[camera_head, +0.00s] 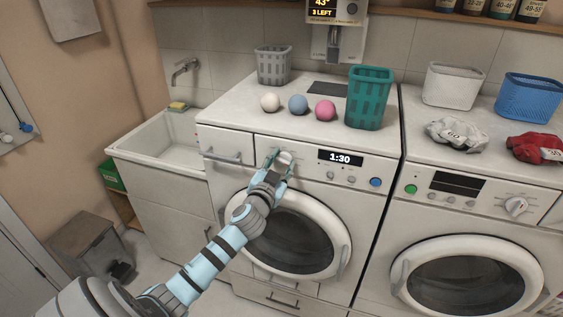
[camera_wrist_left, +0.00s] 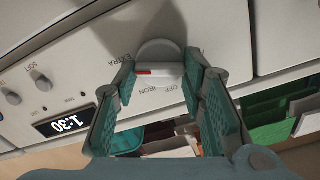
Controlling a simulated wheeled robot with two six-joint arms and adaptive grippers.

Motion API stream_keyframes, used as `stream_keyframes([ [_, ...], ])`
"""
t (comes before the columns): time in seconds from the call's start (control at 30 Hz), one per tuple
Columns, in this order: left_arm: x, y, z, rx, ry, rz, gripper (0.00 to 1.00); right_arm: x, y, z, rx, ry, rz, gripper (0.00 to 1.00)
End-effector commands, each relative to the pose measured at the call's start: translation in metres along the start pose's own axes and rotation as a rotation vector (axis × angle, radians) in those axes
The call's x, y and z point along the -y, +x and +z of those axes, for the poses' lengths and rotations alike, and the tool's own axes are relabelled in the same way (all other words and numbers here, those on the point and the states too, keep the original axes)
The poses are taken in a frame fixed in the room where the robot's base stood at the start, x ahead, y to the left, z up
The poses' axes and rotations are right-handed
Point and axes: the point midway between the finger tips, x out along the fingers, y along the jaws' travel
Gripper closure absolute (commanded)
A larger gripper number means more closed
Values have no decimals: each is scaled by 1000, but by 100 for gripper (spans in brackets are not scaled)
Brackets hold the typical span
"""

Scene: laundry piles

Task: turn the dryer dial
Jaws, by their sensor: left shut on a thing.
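The dryer (camera_head: 355,150) is the left white machine, with a round door and a display (camera_head: 341,158) reading 1:30. Its dial (camera_wrist_left: 158,50) is a white round knob with a raised bar and a red mark at the left end of the bar in the left wrist view. Labels EXTRA, IRON and OFF show around it. My left gripper (camera_head: 278,162) reaches the front panel, its teal fingers (camera_wrist_left: 160,78) on either side of the dial's bar and shut on it. The fingers partly hide the dial in the head view (camera_head: 286,156). My right gripper is not in view.
On the dryer top stand white, blue and pink balls (camera_head: 325,110), a grey basket (camera_head: 273,66) and a green basket (camera_head: 369,98). A second machine (camera_head: 470,220) with its own dial (camera_head: 515,206) stands at right. A sink (camera_head: 160,147) is at left.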

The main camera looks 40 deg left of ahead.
Motion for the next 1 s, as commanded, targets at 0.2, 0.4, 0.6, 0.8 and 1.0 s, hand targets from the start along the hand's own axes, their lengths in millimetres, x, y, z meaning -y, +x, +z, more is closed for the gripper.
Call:
stream_keyframes([
  [0.2, 0, 0, 0, 1, 109, 0, 90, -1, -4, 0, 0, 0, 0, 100],
  [0.4, -1, 0, 0, 0, 160, 0, 90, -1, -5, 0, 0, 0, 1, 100],
  [0.6, -1, 0, 0, 0, 171, 0, 90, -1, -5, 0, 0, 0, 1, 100],
  [0.8, -1, 0, 0, 0, 171, 0, 90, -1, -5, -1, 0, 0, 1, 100],
  [1.0, -1, 0, 0, 0, 170, 0, 42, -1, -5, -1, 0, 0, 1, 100],
])
